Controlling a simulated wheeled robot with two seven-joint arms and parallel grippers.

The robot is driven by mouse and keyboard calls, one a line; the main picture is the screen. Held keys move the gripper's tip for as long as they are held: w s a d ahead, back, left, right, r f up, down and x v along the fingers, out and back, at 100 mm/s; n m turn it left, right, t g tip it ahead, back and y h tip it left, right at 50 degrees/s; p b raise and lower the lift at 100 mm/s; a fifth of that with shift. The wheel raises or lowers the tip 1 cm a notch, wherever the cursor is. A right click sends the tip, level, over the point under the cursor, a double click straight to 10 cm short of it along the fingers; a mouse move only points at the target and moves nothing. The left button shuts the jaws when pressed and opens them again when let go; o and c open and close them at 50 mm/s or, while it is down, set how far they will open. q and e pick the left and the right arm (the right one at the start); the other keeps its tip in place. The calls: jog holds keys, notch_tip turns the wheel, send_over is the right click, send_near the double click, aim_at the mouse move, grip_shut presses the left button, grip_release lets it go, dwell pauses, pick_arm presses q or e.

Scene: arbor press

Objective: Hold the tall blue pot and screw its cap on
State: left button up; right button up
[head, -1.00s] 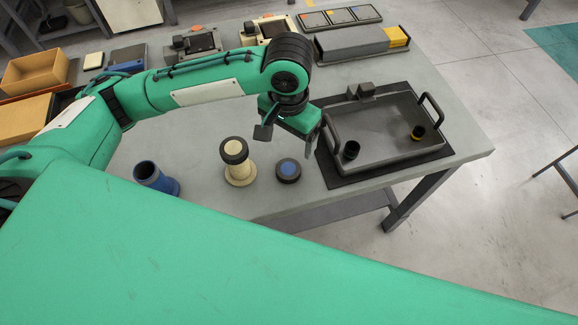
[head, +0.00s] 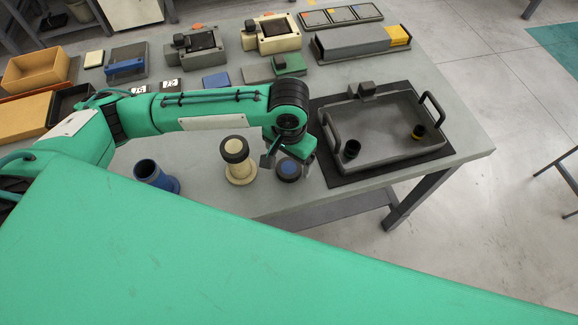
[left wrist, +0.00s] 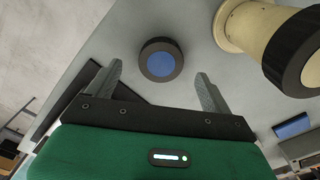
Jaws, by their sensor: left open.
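The blue pot (head: 160,180) stands open and uncapped on the grey table near its front edge, left of the cream pot. A black cap with a blue top (head: 288,171) lies on the table right of the cream pot; it also shows in the left wrist view (left wrist: 160,61). My left gripper (head: 288,160) is open and empty, pointing down above this cap. In the left wrist view the cap appears between and just beyond the two spread fingertips (left wrist: 159,75), apart from both. My right gripper is not in view.
A cream pot with a black cap (head: 238,165) stands close beside the left gripper. A grey tray with handles (head: 375,135) holds two small dark round pieces at right. Several boxes and fixtures line the back. Table between the blue and cream pots is clear.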

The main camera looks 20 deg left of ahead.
aim_at(288, 168)
pick_arm(q)
jog(key=shift+w+a+f, duration=0.1)
jog(key=shift+f, duration=1.85)
jog(key=shift+c, duration=0.4)
jog(key=c, duration=1)
